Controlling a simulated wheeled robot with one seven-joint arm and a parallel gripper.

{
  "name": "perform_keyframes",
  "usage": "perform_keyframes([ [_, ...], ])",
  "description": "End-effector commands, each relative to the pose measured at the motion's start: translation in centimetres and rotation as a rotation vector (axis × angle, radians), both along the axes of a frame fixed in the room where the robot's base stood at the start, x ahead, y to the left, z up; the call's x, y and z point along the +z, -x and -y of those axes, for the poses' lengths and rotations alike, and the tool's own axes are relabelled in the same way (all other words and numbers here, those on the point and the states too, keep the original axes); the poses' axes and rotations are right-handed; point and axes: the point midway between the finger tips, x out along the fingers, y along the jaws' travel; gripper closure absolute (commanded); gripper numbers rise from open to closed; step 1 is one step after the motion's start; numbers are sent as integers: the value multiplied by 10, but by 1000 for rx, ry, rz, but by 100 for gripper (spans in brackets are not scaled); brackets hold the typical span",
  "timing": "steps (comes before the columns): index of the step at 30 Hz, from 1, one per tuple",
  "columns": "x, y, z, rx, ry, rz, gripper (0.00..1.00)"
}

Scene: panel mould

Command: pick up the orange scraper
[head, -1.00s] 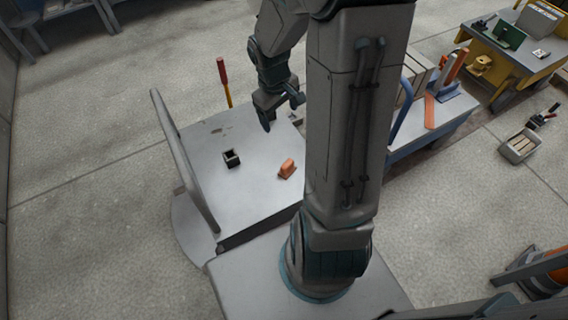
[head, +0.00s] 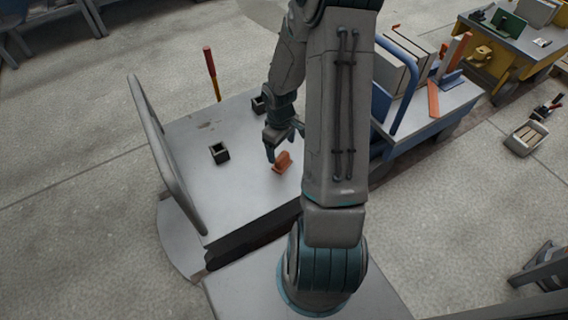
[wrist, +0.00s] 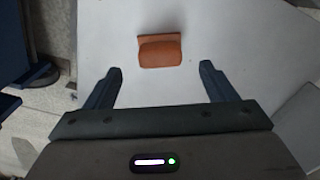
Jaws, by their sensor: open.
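The orange scraper (head: 282,161) lies on the grey top of a low cart (head: 190,125). In the wrist view the scraper (wrist: 160,51) is beyond the fingertips, roughly centred between them and apart from both. My gripper (head: 283,147) is just above and beside the scraper in the head view. In the wrist view my gripper (wrist: 162,68) is open, with nothing between its two fingers.
A small dark open box (head: 219,153) stands left of the scraper, and another (head: 258,105) is behind, beside my arm. A red-handled tool (head: 211,72) stands upright at the cart's far edge. The cart's upright handle (head: 165,155) borders the left. A blue cart (head: 440,105) is at right.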

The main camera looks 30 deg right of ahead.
Motion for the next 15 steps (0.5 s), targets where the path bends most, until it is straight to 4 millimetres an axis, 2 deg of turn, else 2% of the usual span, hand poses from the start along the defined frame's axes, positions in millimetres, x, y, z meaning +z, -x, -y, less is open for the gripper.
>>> perform_keyframes([
  [8, -17, 0, 0, 0, -1, 0, 22],
  [15, -50, 1, 1, 1, -1, -2, 22],
])
